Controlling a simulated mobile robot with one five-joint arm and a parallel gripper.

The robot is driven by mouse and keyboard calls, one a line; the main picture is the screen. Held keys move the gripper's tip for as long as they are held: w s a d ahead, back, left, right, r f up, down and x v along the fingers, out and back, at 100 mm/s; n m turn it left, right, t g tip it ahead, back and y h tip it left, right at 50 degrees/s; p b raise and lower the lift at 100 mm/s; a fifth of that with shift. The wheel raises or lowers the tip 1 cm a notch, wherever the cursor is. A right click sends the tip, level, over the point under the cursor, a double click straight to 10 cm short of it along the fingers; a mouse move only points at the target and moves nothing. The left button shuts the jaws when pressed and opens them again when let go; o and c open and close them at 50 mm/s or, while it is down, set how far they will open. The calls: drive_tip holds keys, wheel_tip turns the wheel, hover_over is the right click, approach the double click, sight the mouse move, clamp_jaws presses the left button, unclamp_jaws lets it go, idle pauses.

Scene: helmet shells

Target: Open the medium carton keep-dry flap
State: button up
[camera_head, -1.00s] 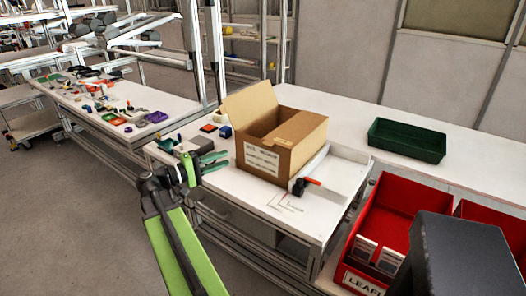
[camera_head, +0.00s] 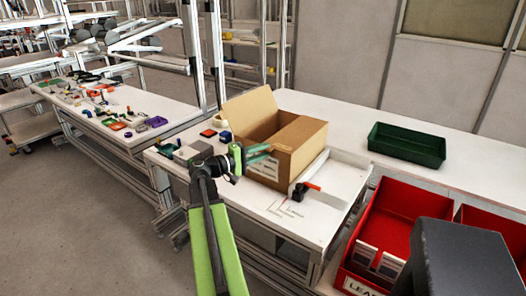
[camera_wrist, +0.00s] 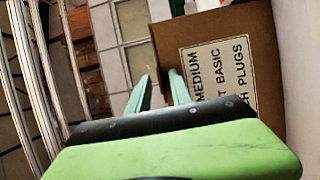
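The brown carton (camera_head: 302,137) stands on the white workbench, with one flap (camera_head: 252,110) raised at its left and another panel lying across the right part of its top. The opening between them looks dark. In the wrist view, the carton's face (camera_wrist: 262,30) bears a white label (camera_wrist: 222,75) reading "MEDIUM", "BASIC" and "PLUGS", partly cut off. My green gripper (camera_head: 268,154) is in front of the carton's near left side, over the label in the head view. In the wrist view its two fingers (camera_wrist: 158,76) are apart with nothing between them. I cannot tell whether they touch the carton.
A black clamp with an orange-red handle (camera_head: 305,189) sits at the carton's front right. A grey block (camera_head: 193,152) and small coloured parts lie left of it. A green tray (camera_head: 406,146) stands behind right, red bins (camera_head: 393,215) in front right.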

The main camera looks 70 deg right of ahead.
clamp_jaws()
idle(1.3)
